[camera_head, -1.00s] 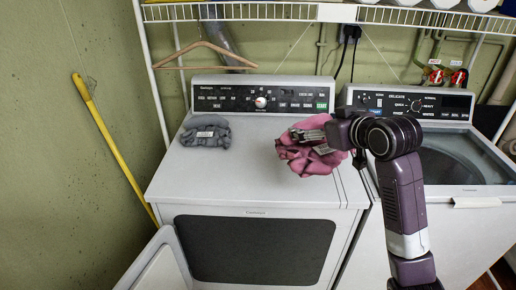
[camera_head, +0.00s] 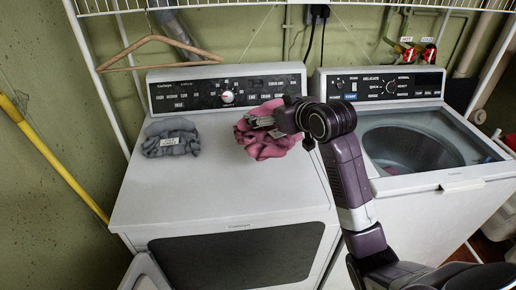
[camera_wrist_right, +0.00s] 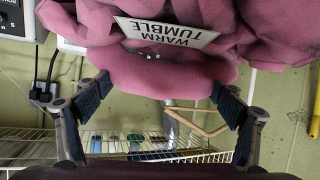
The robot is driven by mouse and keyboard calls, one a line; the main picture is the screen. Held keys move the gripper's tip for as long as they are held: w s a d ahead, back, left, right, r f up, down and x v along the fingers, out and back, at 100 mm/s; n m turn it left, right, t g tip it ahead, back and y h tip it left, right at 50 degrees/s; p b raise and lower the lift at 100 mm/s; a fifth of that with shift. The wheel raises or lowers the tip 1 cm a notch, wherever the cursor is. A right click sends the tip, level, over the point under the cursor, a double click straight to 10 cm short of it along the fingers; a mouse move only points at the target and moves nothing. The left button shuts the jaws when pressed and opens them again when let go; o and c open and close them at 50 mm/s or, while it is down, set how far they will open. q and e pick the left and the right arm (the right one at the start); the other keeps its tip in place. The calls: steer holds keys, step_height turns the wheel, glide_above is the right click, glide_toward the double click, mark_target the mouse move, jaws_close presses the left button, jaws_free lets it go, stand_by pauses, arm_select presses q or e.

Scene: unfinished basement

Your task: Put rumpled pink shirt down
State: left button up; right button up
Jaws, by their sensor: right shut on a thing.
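The rumpled pink shirt (camera_head: 262,143) is in my right gripper (camera_head: 264,123), over the right half of the white dryer top (camera_head: 215,195). In the right wrist view, the shirt (camera_wrist_right: 165,76) fills the space between the two dark fingers of the right gripper (camera_wrist_right: 160,92). Its white tag (camera_wrist_right: 166,33) reads "WARM TUMBLE" upside down. I cannot tell whether the shirt's underside touches the dryer. My left gripper is not in view.
A grey crumpled cloth (camera_head: 171,137) with a tag lies on the dryer's left part. An open washer (camera_head: 408,145) stands to the right. A wooden hanger (camera_head: 157,50) hangs from the wire shelf (camera_head: 250,4). The dryer's front middle is clear.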

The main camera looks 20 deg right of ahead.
step_height(320, 180, down, 15)
steer(key=shift+w+f+p, duration=0.1)
steer(key=shift+p, duration=0.55)
steer(key=o, duration=1.5)
steer(key=shift+o, duration=0.2)
